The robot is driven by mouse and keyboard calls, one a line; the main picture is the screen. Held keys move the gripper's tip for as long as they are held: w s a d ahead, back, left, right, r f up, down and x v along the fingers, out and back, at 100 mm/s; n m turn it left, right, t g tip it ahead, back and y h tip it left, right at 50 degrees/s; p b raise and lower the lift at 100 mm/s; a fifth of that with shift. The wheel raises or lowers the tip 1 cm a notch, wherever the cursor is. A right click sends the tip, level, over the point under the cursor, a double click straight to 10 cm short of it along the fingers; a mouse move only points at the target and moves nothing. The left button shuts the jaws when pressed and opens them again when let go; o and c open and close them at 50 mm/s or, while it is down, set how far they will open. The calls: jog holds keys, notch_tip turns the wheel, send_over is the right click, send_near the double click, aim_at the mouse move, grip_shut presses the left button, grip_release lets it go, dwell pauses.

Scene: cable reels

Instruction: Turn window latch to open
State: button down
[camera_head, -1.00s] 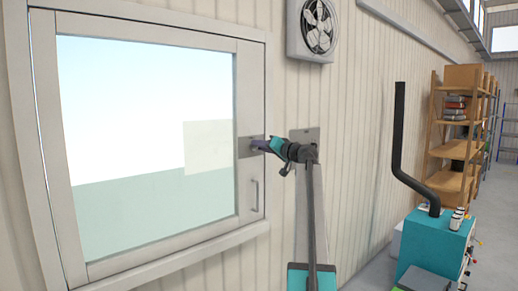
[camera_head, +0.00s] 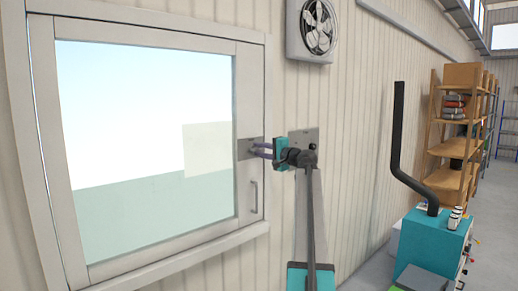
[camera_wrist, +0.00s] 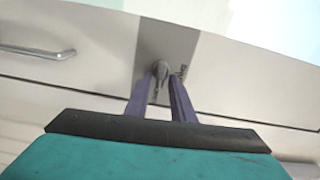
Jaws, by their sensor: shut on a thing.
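The window (camera_head: 150,150) has a pale frame and is flush in its frame as far as I can see. The window latch (camera_wrist: 160,70) is a small grey metal part on a grey plate (camera_wrist: 165,42) on the window's right stile; the plate also shows in the head view (camera_head: 245,149). My gripper (camera_wrist: 162,84), with two purple fingers, reaches to the latch and is shut on it. The fingertips hide part of the latch, so its exact angle is hard to tell. In the head view my gripper (camera_head: 257,149) lies level in front of the plate.
A bar handle (camera_head: 254,197) is below the latch; it also shows in the wrist view (camera_wrist: 38,51). A wall fan (camera_head: 316,30) is up on the right. A black pipe (camera_head: 400,145), a teal machine (camera_head: 432,250) and wooden shelves (camera_head: 455,145) stand farther right.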

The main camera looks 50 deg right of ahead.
jog(key=shift+r+m, duration=0.1)
jog(key=shift+m, duration=0.4)
jog(key=c, duration=1.8)
grip_release()
jog(key=shift+w, duration=0.1)
jog(key=shift+c, duration=0.2)
jog(key=s+a+b, duration=0.1)
jog(key=s+b, duration=0.1)
jog(key=s, duration=1.1)
jog(key=shift+s+b, duration=0.3)
jog(key=shift+s, duration=0.1)
